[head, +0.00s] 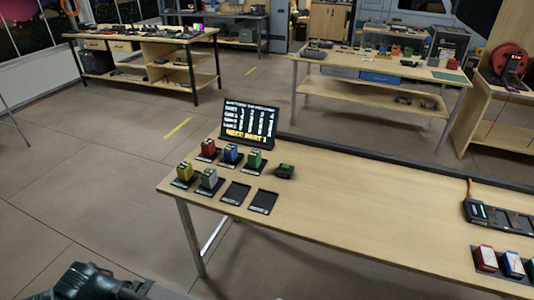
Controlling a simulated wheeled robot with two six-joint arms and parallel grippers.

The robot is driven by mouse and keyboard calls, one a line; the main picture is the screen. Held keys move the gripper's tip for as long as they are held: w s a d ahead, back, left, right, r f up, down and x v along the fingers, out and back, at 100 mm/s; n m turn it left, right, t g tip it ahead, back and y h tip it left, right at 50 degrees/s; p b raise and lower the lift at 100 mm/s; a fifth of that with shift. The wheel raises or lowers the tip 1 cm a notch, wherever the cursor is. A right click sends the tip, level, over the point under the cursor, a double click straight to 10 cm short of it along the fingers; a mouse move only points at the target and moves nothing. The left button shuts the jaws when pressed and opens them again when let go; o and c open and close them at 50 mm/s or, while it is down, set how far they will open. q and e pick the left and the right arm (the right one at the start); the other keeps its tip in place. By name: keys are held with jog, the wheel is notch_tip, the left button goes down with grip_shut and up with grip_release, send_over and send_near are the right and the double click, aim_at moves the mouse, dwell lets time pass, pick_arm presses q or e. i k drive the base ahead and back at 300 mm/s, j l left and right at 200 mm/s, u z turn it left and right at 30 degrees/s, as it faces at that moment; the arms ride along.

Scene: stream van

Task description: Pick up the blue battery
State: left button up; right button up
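A blue battery (231,153) stands upright on a black pad in the back row at the left end of the near table, between a red battery (208,147) and a green battery (254,159). A second blue battery (513,264) stands near the right picture edge, beside a red and white battery (486,257). A dark part of my own arm shows at the bottom left, well short of the table. I see no gripper fingers of either arm.
A yellow battery (184,172) and a grey battery (208,179) stand in front of the back row, beside empty black pads (263,202). A lit screen (249,122) stands behind. A small dark device (285,171) lies right. The table's middle (370,210) is clear.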

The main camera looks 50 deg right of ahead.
aim_at(230, 152)
jog(key=z, duration=2.3)
jog(key=j+z, duration=0.8)
jog(key=z, duration=0.15)
jog(key=k+j+z, duration=0.15)
jog(key=j+z, duration=0.35)
jog(key=k+j+z, duration=0.15)
jog(key=k+j, duration=0.25)
jog(key=j, duration=0.25)
jog(key=k+j+z, duration=0.1)
jog(key=k+j, duration=0.3)
jog(key=j, duration=0.25)
jog(key=k+j+z, duration=0.15)
jog(key=k+j, duration=0.3)
jog(key=j, duration=0.15)
